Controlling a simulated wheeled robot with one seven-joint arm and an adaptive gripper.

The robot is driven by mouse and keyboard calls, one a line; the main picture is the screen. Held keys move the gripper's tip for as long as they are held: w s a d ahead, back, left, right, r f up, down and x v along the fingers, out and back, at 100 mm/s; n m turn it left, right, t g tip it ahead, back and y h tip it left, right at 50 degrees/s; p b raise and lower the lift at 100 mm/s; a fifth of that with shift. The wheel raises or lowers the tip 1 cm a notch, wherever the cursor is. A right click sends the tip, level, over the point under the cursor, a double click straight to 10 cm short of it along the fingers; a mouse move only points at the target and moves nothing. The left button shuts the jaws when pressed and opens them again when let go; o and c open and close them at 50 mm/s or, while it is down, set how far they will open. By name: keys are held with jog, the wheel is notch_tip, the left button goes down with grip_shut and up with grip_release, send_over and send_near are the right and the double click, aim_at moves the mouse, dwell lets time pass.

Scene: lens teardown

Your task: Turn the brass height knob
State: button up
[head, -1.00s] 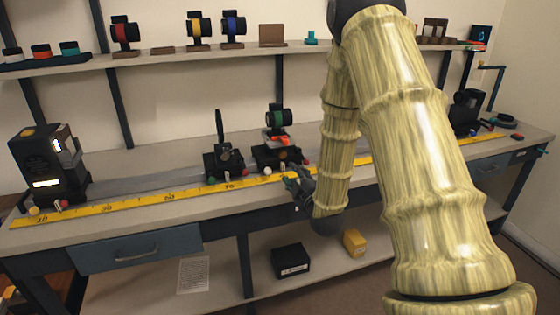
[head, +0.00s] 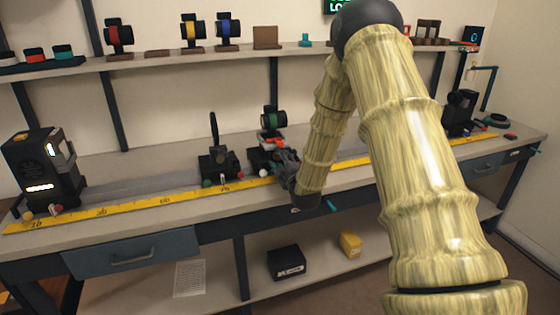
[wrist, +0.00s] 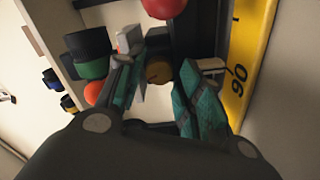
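The brass height knob (wrist: 158,72) is a small round knob on the green-lens carriage. In the wrist view it shows between the fingertips of my gripper (wrist: 160,80). The two teal-padded fingers are apart, with gaps on both sides of the knob, so my gripper is open. I cannot tell how deep the knob sits between them. In the head view my gripper (head: 287,170) is at the right front of the carriage (head: 262,157), and the knob is hidden there. The green lens (head: 273,117) stands on top of the carriage; it also shows in the wrist view (wrist: 91,67).
A red ball knob (wrist: 163,7) is close beyond the fingers. The yellow scale (head: 130,206) runs along the bench front. Another carriage (head: 218,165) with a dark upright plate stands to the left, and a black lamp box (head: 45,170) further left. The shelf above holds several lenses.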

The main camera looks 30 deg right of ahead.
jog(key=c, duration=0.8)
jog(key=shift+o, duration=0.2)
jog(key=shift+m, duration=0.3)
jog(key=m, duration=0.3)
jog(key=shift+m, duration=2.1)
